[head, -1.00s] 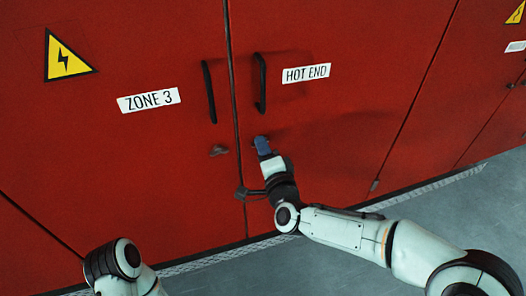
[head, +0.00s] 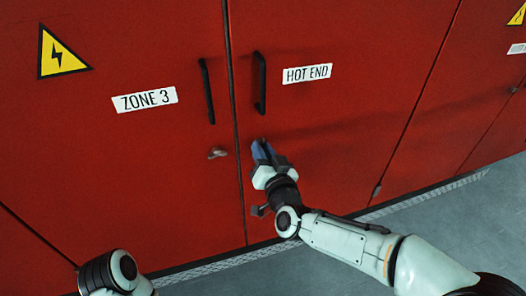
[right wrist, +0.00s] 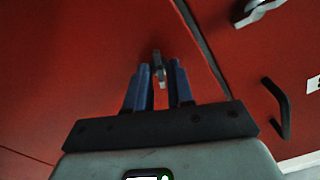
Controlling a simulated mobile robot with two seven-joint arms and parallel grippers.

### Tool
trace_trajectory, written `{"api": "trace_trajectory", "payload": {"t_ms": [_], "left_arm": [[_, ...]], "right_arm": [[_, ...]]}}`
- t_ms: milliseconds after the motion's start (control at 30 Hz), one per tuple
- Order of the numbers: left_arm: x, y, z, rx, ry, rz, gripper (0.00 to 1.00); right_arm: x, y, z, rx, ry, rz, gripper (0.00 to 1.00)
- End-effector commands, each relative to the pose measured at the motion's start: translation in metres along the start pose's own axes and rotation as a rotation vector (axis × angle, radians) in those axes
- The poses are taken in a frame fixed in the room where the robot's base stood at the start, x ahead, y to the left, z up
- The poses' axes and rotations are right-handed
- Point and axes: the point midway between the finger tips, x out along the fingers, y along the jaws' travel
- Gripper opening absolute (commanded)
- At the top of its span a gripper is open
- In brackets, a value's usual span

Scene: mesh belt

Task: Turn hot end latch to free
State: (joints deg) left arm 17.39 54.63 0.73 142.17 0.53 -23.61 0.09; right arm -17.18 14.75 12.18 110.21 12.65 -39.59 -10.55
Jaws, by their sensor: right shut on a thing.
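The hot end latch (right wrist: 158,66) is a small grey metal lever on the red door below the HOT END label (head: 307,73). My right gripper (head: 262,150) is at this latch, below the black door handle. In the right wrist view, the blue fingers of my right gripper (right wrist: 160,82) stand on both sides of the latch and are shut on it. In the head view the fingers hide most of the latch, so its exact angle is hard to tell. My left gripper is out of view; only part of my left arm shows at the bottom left.
The neighbouring door has a ZONE 3 label (head: 144,100), a black handle (head: 207,91) and its own grey latch (head: 217,153). The hot end door's handle (head: 260,83) stands out above my right gripper. Grey floor (head: 440,225) lies open at the lower right.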

Motion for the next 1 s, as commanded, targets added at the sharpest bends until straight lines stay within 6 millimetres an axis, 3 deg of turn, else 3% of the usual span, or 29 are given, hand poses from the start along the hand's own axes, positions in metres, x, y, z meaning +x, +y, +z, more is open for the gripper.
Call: {"api": "trace_trajectory", "payload": {"t_ms": [500,1000], "left_arm": [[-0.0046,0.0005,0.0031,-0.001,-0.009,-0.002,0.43],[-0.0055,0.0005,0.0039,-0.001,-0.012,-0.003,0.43]], "right_arm": [[-0.0001,-0.0007,-0.0005,-0.373,0.000,-0.001,0.00],[-0.0001,-0.0002,0.0000,-0.461,0.000,0.000,0.00]]}}
